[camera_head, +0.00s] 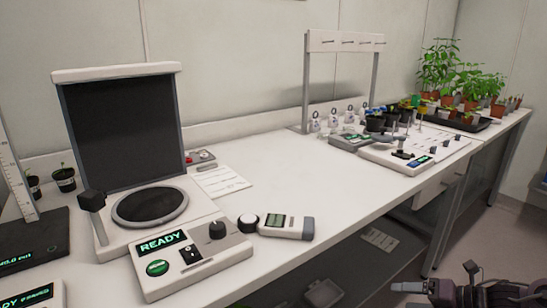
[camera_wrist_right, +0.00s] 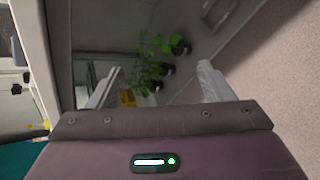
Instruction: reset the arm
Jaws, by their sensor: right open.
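My right gripper (camera_head: 410,287) shows at the bottom right of the head view, in front of and below the bench edge, clear of everything on the bench. In the right wrist view its two fingers (camera_wrist_right: 160,88) stand wide apart with nothing between them. Beyond the fingers that view shows several potted green plants (camera_wrist_right: 155,65) and a small yellow thing (camera_wrist_right: 128,97), at a distance. My left gripper is not in either view.
A long white bench (camera_head: 290,170) carries a black-screened device (camera_head: 125,130), a READY control box (camera_head: 190,255), a handheld meter (camera_head: 287,227), a hook rack (camera_head: 345,42) and potted plants (camera_head: 438,65). A shelf (camera_head: 360,262) lies below. Floor (camera_head: 490,235) at right is free.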

